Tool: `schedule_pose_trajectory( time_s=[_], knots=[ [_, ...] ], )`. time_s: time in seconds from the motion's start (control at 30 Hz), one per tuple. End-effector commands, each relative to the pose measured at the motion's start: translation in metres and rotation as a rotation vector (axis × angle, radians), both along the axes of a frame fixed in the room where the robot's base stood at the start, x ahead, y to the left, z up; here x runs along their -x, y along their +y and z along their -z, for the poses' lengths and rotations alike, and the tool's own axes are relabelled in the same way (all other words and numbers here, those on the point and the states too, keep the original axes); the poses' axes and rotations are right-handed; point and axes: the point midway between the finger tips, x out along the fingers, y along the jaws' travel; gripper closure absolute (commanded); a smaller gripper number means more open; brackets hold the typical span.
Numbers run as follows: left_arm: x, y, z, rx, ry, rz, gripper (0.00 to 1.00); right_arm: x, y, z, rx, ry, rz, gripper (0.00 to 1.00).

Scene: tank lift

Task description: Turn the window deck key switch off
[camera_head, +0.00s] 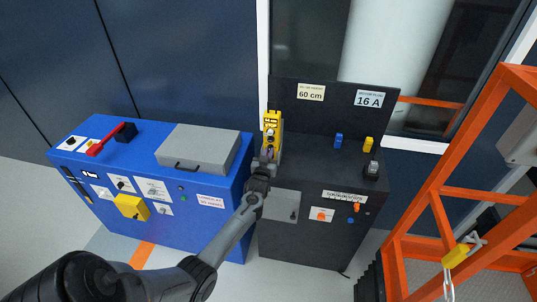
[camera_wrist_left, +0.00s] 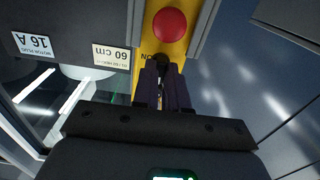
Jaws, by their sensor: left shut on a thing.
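A yellow control box (camera_head: 272,121) stands at the left of the black cabinet by the window. In the left wrist view its yellow face (camera_wrist_left: 148,34) carries a round red button (camera_wrist_left: 170,24) and an upside-down label that seems to read ON. My left gripper (camera_head: 266,160) reaches up to this box from the front. In the left wrist view its dark fingers (camera_wrist_left: 163,64) are close together just beside the label, shut on the key switch, which they mostly hide. I cannot read which way the key points. My right gripper is in neither view.
The black cabinet (camera_head: 335,170) bears a 60 cm plate (camera_head: 311,92), a 16 A plate (camera_head: 369,98), and blue and yellow parts (camera_head: 368,144). A blue cabinet (camera_head: 225,219) with a grey box (camera_head: 199,149) stands left. An orange frame (camera_head: 424,180) stands right.

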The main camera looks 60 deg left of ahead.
Motion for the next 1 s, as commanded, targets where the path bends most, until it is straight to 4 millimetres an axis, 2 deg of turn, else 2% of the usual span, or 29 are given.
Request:
schedule_pose_trajectory(
  time_s=[0.07, 0.1, 0.17, 0.57, 0.77, 1.0],
  knots=[
    [0.000, 0.000, 0.000, 0.000, 0.000, 0.000, 1.00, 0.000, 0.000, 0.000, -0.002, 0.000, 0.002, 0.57],
    [0.000, 0.000, 0.000, 0.000, 0.000, 0.000, 0.83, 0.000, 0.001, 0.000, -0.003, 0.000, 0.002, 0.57],
    [0.000, 0.000, 0.000, 0.000, 0.000, 0.000, 0.77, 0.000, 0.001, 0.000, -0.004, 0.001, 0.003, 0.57],
    [0.004, -0.005, 0.000, -0.001, 0.002, 0.001, 0.77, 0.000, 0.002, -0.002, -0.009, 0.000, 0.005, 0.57],
    [0.022, -0.023, 0.000, -0.001, 0.002, 0.000, 0.77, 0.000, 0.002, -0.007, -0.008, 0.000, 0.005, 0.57],
    [0.051, -0.053, 0.000, 0.001, 0.001, 0.002, 0.77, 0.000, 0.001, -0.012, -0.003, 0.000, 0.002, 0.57]
  ],
)
